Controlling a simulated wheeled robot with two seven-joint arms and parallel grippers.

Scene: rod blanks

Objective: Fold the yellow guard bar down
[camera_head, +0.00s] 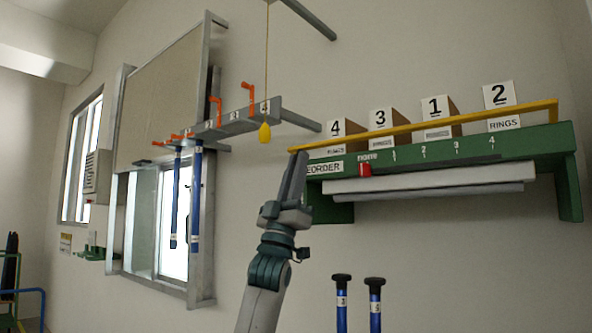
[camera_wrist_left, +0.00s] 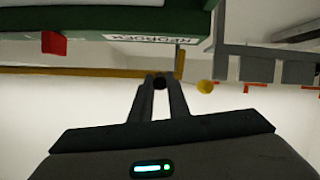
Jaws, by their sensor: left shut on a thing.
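The yellow guard bar (camera_head: 430,126) runs along the front of the green shelf (camera_head: 568,165), across the lower part of the numbered boxes, a little above the green front edge. It slopes down toward the left end. My left gripper (camera_head: 298,157) comes up from below and is at the bar's left end. In the left wrist view the gripper (camera_wrist_left: 160,84) is shut on a small dark part by the yellow bar (camera_wrist_left: 110,72). The fingers hide part of the grip. My right gripper is not in view.
Boxes numbered 4 (camera_head: 337,130), 3 (camera_head: 380,120), 1 (camera_head: 435,107) and 2 (camera_head: 500,96) stand on the shelf. A red piece (camera_head: 365,170) sits at its front. A yellow pull (camera_head: 264,132) hangs on a cord to the left, near a grey rack (camera_head: 235,124) with orange hooks.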

